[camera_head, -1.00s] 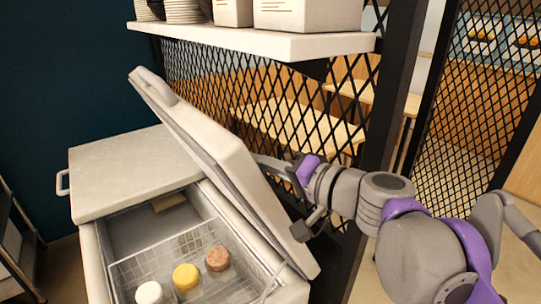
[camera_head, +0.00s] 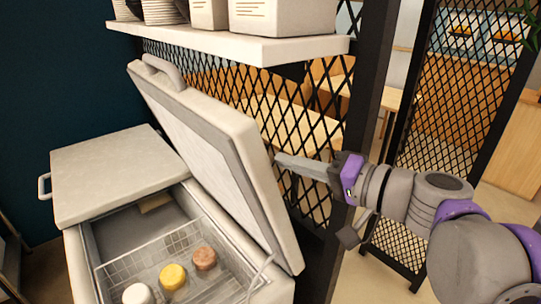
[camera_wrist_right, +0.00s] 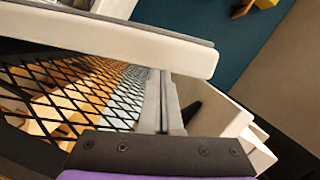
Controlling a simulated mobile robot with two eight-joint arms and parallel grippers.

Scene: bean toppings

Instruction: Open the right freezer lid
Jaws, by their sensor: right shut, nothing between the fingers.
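The right freezer lid (camera_head: 215,165) stands raised and tilted, with its grey inner face turned to the left and its handle (camera_head: 162,72) at the upper left end. The freezer (camera_head: 75,250) below it is open on that side. My right gripper (camera_head: 280,160) is shut and empty, at the right side of the raised lid, close to its edge. In the right wrist view the shut fingers (camera_wrist_right: 165,95) point up the picture, with a pale lid part at the right. My left gripper is not in view.
A wire basket (camera_head: 110,270) in the freezer holds white, yellow and brown tubs. The left lid (camera_head: 115,170) is closed. A white shelf (camera_head: 230,45) with boxes hangs above. A black mesh partition (camera_head: 310,120) and post stand behind the lid.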

